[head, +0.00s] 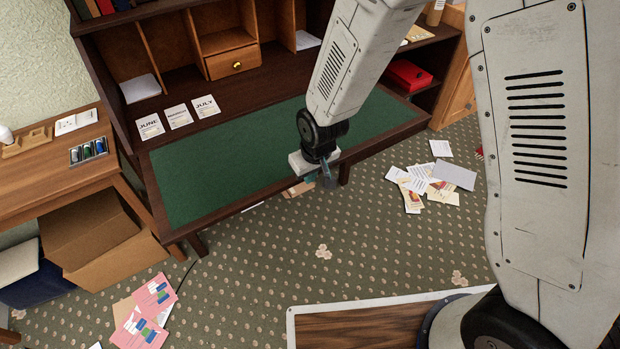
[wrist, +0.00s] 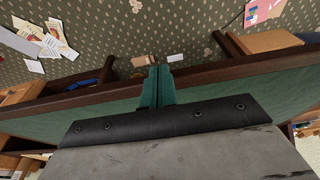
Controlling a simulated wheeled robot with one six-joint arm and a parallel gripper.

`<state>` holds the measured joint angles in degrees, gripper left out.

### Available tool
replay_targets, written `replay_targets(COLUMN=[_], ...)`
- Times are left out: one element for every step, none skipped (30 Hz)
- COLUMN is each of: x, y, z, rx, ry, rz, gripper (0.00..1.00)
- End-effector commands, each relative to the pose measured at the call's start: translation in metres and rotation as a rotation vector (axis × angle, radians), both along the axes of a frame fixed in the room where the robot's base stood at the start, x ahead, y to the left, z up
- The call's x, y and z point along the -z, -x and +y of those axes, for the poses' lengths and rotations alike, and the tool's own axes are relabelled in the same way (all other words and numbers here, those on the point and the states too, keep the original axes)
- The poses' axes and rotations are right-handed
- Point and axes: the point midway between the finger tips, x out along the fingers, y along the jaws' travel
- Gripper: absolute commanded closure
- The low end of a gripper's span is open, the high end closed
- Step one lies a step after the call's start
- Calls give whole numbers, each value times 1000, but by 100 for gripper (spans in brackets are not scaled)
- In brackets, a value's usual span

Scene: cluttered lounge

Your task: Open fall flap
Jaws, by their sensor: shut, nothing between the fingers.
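The fall flap (head: 215,165) lies down and about level, its green panel framed in dark wood facing up, with the desk's inside exposed behind it. It also shows in the wrist view (wrist: 40,125), with its dark front edge crossing behind my fingers. My gripper (head: 328,180) is at the flap's front edge, right of its middle. In the wrist view the teal fingers (wrist: 157,76) are together with nothing between them. They reach over the dark edge in the picture; I cannot tell whether they touch it. My arm hides part of the flap and the desk behind.
Calendar cards (head: 178,116) lie at the flap's back left. A small drawer (head: 233,63) sits among the pigeonholes. A side table (head: 50,170) stands left, with a cardboard box (head: 100,235) below. Papers (head: 430,185) litter the floor at right. Carpet in front is mostly clear.

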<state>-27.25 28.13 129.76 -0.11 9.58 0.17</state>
Motion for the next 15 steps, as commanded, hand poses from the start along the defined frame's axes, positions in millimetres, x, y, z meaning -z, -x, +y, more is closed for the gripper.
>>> replay_targets(x=[-12, -18, -28, -28, -29, -32, -34, -36, -39, -41, -42, -45, -46, -47, -49], y=[-2, -3, -3, 6, 14, 22, 28, 34, 42, 47, 52, 58, 63, 66, 71], z=[1, 1, 1, -4, -8, -12, -15, -18, -22, -25, -27, -30, -33, -34, -37], rx=[1, 1, 1, 1, 1, 1, 1, 1, 1, 1, 1, 1, 1, 1, 1], ry=[-4, -4, -4, -2, -1, -1, -1, -1, -1, -2, -2, -2, -2, -2, -2], rz=[-7, -7, -8, -3, -2, -2, -2, -2, -2, -3, -3, -3, -3, -3, -3], gripper=[100, 100, 100, 100, 100, 100, 100, 100, 100, 100, 100, 100, 100, 100, 100])
